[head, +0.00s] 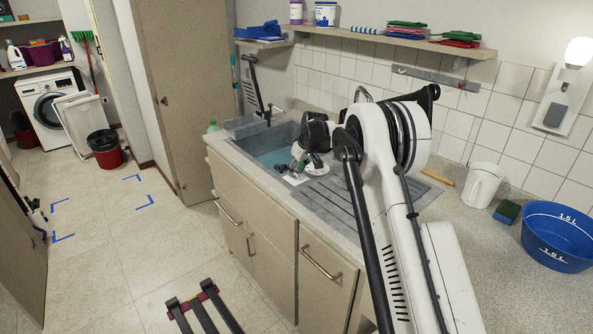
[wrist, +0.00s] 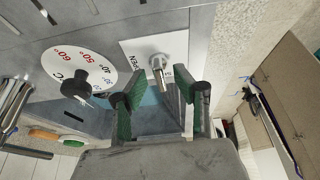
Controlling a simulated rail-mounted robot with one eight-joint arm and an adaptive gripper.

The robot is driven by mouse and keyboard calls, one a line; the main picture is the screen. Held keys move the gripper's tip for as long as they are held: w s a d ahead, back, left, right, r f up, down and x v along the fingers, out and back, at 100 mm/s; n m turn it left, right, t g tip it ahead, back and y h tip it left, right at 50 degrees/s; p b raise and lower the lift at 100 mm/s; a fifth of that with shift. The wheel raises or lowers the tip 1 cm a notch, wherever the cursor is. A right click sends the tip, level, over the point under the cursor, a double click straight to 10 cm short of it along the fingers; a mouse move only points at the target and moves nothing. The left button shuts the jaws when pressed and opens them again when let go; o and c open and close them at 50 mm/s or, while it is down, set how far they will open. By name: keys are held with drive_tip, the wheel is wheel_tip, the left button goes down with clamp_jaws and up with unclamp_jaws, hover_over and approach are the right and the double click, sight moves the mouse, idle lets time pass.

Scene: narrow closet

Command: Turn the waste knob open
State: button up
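The waste knob (wrist: 160,63) is a small metal knob with a bar handle. It sits on a white square plate (wrist: 135,46) marked "OPEN" in the wrist view. In the head view the plate (head: 295,180) shows at the sink's near edge, with the knob hidden or too small to make out. My gripper (wrist: 155,98) is open, its two green-padded fingers apart and nothing between them. The knob stands just beyond the fingertips, roughly in line with the gap; I cannot tell any contact. In the head view my gripper (head: 299,168) is low over the plate.
A round white temperature dial (wrist: 75,70) with a black knob is left of the plate. The sink (head: 271,150) holds bluish water. A grooved drainboard (head: 335,201), a white jug (head: 483,185), a sponge (head: 507,211) and a blue basin (head: 560,236) lie to the right.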

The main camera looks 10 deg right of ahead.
clamp_jaws()
idle(0.5)
drive_tip(key=m+h+b, duration=0.1)
drive_tip(key=m+b, duration=0.1)
drive_tip(key=m, duration=0.1)
drive_tip(key=shift+a+f, duration=0.1)
drive_tip(key=shift+f, duration=0.05)
drive_tip(key=m+h+b, duration=0.2)
drive_tip(key=m, duration=0.2)
drive_tip(key=shift+t+b, duration=0.3)
drive_tip(key=shift+b, duration=0.05)
drive_tip(key=m+h, duration=0.1)
drive_tip(key=m, duration=0.2)
drive_tip(key=m+g+h+b, duration=0.1)
drive_tip(key=m, duration=0.1)
drive_tip(key=shift+a+m, duration=0.1)
drive_tip(key=shift+m, duration=0.3)
drive_tip(key=shift+m+g+h+b, duration=0.45)
drive_tip(key=shift+m+g, duration=0.35)
drive_tip(key=shift+m, duration=1.8)
